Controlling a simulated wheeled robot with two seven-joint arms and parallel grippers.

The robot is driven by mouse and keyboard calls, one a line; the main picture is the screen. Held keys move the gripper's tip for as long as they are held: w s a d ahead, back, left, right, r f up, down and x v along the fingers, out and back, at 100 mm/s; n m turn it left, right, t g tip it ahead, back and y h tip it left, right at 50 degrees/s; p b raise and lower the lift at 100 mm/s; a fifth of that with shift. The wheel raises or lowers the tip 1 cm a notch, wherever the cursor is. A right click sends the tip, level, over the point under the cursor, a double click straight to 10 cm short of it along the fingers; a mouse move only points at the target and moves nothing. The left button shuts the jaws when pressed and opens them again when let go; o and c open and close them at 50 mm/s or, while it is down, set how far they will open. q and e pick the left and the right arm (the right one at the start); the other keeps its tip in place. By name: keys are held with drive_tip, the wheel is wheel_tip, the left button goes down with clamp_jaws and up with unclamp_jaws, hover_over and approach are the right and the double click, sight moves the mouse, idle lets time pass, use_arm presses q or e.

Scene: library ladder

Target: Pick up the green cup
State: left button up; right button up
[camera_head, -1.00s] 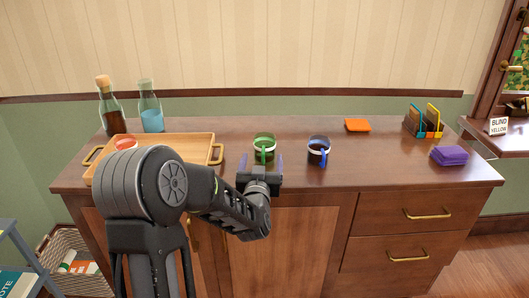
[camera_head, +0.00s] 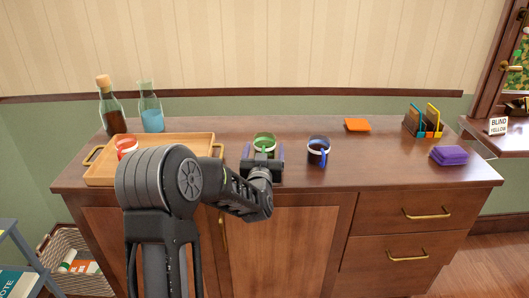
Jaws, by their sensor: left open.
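The green cup (camera_head: 264,141) stands upright on the brown wooden cabinet top, with a pale band around it and its handle toward me. My left gripper (camera_head: 263,154) is open at the cup's near side, with one finger to the left and one to the right of the handle and lower cup. The gripper hides part of the lower cup, and I cannot tell whether the fingers touch it. My right gripper is not in view.
A blue-handled cup (camera_head: 318,150) stands close on the right. A wooden tray (camera_head: 190,143) with a red cup (camera_head: 126,146) is left, with two bottles (camera_head: 151,112) behind. Orange napkins (camera_head: 357,125), a card holder (camera_head: 424,122) and a purple stack (camera_head: 448,156) lie right.

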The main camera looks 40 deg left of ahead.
use_arm(q)
drive_tip(key=c, duration=1.6)
drive_tip(key=shift+r, duration=0.15)
wheel_tip(320, 180, up, 10)
drive_tip(key=shift+f+p, duration=0.1)
drive_tip(key=shift+p, duration=0.55)
